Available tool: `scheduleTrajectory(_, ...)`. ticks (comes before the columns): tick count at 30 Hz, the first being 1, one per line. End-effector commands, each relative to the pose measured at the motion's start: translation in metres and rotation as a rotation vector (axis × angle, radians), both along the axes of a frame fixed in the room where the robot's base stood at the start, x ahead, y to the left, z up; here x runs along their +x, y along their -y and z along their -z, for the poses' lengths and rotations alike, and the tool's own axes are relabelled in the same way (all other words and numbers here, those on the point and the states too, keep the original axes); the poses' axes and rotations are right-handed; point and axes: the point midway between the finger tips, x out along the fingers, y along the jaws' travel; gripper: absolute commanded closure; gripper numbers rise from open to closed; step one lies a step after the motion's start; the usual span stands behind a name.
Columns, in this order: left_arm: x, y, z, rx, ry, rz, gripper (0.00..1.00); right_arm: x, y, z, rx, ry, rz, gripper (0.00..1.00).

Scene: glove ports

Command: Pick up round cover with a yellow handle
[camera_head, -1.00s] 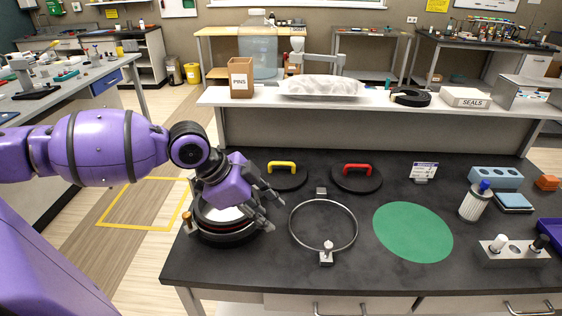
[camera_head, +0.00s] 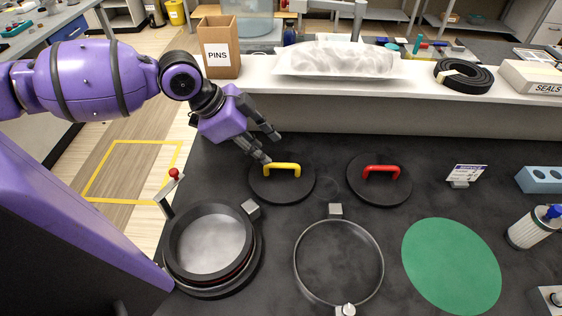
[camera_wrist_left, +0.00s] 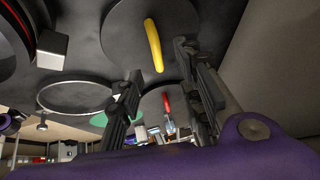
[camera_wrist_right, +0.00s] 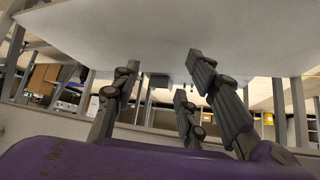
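The round black cover with a yellow handle (camera_head: 283,187) lies flat on the dark bench, left of a like cover with a red handle (camera_head: 380,186). My left gripper (camera_head: 268,148) is open and empty, just behind and left of the yellow handle, with its fingers apart. In the left wrist view the yellow handle (camera_wrist_left: 153,45) shows beyond the fingertips, and no finger touches it there. My right gripper (camera_wrist_right: 160,82) is open and empty in its own wrist view, under a pale surface. It does not show in the head view.
A round port with a raised dark rim (camera_head: 168,243) stands at the front left, with a red-knobbed lever (camera_head: 174,173). A metal clamp ring (camera_head: 296,262) and green disc (camera_head: 451,265) lie to the right. A shelf with a PINS box (camera_head: 219,50) runs behind.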

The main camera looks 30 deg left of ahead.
Motion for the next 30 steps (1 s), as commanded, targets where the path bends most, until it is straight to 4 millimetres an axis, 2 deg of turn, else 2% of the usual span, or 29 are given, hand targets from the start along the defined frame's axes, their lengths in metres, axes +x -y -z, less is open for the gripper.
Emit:
scheduleTrajectory(7,0.009,0.011,0.025,-0.003,-0.004,0.001,0.66,-0.011,0.007,0.011,-0.014,-0.024,-0.003,0.60)
scheduleTrajectory(16,0.024,0.028,0.059,-0.004,-0.003,0.001,0.66,-0.010,0.010,0.010,-0.018,-0.015,0.001,0.60)
scheduleTrajectory(26,0.027,0.030,0.065,0.000,-0.001,0.000,0.66,-0.002,0.003,0.007,-0.004,-0.002,0.010,0.60)
scheduleTrajectory(30,0.027,0.030,0.065,0.000,-0.001,0.001,0.83,-0.003,0.002,0.009,-0.003,-0.005,0.009,0.60)
